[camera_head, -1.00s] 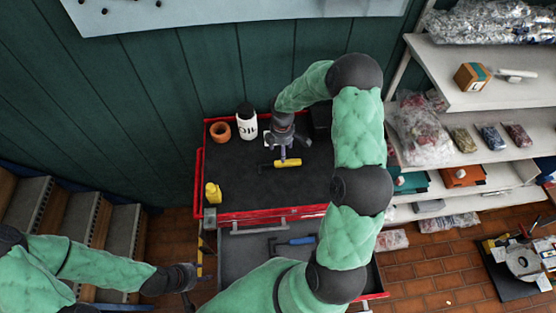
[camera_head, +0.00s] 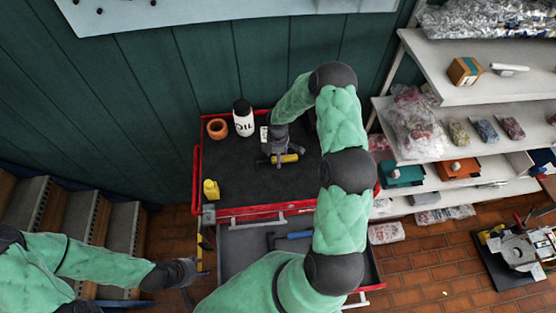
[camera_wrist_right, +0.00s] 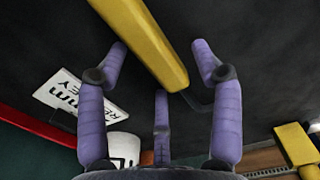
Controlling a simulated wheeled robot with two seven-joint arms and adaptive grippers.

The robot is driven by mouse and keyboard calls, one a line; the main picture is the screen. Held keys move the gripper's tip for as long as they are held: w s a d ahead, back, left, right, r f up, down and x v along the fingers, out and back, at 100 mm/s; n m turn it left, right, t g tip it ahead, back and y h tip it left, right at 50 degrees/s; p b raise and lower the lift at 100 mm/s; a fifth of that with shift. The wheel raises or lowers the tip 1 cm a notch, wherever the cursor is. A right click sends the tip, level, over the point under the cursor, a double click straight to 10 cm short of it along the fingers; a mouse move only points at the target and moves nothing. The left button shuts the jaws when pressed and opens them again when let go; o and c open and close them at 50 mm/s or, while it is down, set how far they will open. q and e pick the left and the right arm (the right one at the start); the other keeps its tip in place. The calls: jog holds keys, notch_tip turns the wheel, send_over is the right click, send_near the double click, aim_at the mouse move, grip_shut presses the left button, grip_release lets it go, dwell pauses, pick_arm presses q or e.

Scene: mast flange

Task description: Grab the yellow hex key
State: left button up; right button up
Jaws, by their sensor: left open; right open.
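The yellow hex key (camera_head: 289,158) lies on the dark top of the red tool cart (camera_head: 225,209), below my right gripper (camera_head: 279,155) in the head view. In the right wrist view its yellow handle (camera_wrist_right: 150,45) runs diagonally between the spread purple fingers of my right gripper (camera_wrist_right: 161,62), with its dark bent shaft beside one finger. The fingers are open and not closed on the handle. My left gripper (camera_head: 187,277) is open and empty, low at the left beside the cart. Part of the key is hidden by the right gripper in the head view.
A white oil bottle (camera_head: 244,121), an orange ring-like pot (camera_head: 217,128) and a yellow bottle (camera_head: 211,189) stand on the cart's left part. A white label (camera_wrist_right: 85,98) lies near the key. A blue-handled hammer (camera_head: 293,236) lies in the open drawer. Shelves (camera_head: 470,100) stand at right.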

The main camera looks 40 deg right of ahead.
jog(key=c, duration=1.3)
